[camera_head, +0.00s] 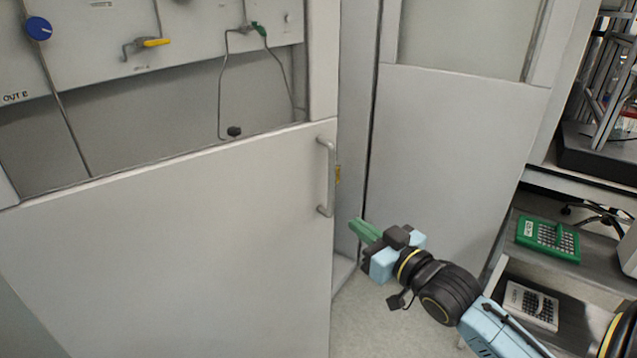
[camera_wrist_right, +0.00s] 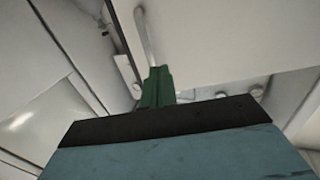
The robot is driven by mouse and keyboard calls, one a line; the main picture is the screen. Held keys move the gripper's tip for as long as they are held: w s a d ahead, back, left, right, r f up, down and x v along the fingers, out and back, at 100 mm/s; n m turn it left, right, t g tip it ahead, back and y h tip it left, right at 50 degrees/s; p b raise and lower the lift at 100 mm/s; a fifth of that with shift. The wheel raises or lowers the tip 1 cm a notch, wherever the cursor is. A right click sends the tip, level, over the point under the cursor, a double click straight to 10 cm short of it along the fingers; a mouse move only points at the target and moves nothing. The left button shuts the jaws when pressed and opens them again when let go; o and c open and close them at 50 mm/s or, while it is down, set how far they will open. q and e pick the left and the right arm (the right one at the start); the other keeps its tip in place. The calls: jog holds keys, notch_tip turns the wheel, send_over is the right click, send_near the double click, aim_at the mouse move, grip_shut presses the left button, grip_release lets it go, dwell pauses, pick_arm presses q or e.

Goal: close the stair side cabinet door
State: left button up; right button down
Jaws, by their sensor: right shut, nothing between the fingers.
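A white cabinet door (camera_head: 200,245) with a window in its upper half fills the left of the head view. Its vertical grey handle (camera_head: 327,177) is near its right edge. A narrow opening shows the cabinet frame (camera_head: 355,110) to the right of that edge, so the door looks ajar. My right gripper (camera_head: 362,230) has its green fingers shut and empty, just right of and below the handle. In the right wrist view the fingers (camera_wrist_right: 157,85) point toward a pale bar (camera_wrist_right: 146,38) that looks like the handle; contact cannot be told. My left gripper is out of view.
Another white panel (camera_head: 440,160) with a window stands right of the opening. Valves and tubing, including a yellow lever (camera_head: 155,42), show through the door's window. A shelf unit with a green calculator-like object (camera_head: 548,238) stands at the right. Some floor shows below my right gripper.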

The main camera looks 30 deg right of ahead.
send_near(310, 188)
jog(key=w, duration=0.7)
jog(key=shift+a+b, duration=0.25)
jog(key=shift+b, duration=0.1)
